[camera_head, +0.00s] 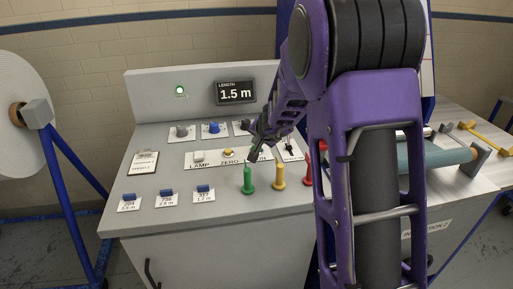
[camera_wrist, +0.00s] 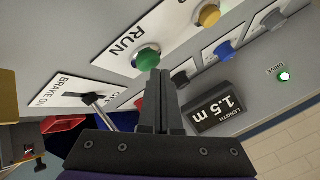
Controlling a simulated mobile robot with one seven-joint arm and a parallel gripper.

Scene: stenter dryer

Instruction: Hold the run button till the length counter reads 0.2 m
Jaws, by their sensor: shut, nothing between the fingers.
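The green run button (camera_wrist: 148,58) sits under the RUN label in the wrist view. In the head view it is hidden behind my gripper (camera_head: 258,140). My gripper is shut and empty, and its fingertips (camera_wrist: 158,78) overlap the lower edge of the button in the wrist view. I cannot tell whether they touch it. The length counter (camera_head: 235,91) reads 1.5 m in the head view. It also reads 1.5 m, upside down, in the wrist view (camera_wrist: 216,106).
The brake lever (camera_wrist: 97,101) stands close beside my fingers. Green (camera_head: 248,180), yellow (camera_head: 279,177) and red (camera_head: 307,171) pegs stand on the front ledge. The green drive lamp (camera_head: 180,90) is lit. A white lamp switch (camera_head: 198,156) and a yellow zero button (camera_head: 229,152) lie left of my gripper.

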